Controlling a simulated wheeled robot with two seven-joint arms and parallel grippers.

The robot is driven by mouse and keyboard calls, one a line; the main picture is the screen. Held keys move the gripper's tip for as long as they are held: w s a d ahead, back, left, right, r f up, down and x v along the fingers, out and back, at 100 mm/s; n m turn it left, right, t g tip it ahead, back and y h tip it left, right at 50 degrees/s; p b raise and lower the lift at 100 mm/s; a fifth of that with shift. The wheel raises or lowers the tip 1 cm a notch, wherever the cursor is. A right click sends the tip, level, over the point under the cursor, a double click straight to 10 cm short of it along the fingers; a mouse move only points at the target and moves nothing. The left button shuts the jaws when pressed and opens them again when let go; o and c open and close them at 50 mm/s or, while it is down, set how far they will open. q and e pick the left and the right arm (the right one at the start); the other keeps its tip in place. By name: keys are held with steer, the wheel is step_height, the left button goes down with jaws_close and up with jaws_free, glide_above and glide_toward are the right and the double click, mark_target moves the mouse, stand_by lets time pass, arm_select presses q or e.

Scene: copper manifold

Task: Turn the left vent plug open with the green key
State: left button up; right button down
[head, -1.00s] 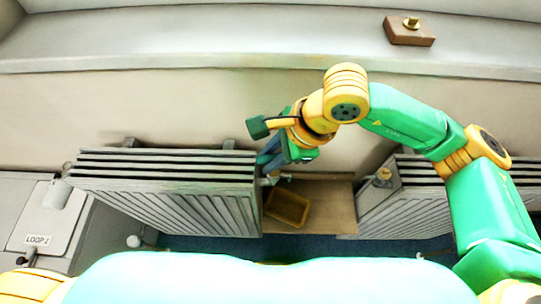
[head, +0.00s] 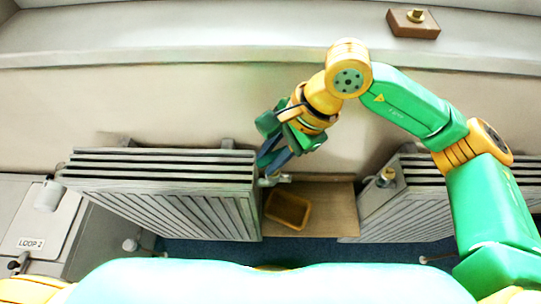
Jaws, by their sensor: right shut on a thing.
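The left radiator (head: 160,185) has a small metal fitting (head: 273,180) at its upper right end, where the left vent plug sits. My right gripper (head: 268,166) points down at this fitting, with its dark fingers touching it or just above it. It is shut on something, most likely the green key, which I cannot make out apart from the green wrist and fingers. The plug is largely hidden by the fingers, so its turn does not show. My left gripper is out of view.
A tan tray (head: 290,222) lies on the wooden board (head: 335,205) between the radiators. A brown block (head: 413,30) with a brass piece stands on the ledge. A LOOP 2 panel (head: 40,225) is at left.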

steer(key=shift+s+f+n, duration=0.1)
steer(key=shift+f+n, duration=0.05)
steer(key=shift+n, duration=0.15)
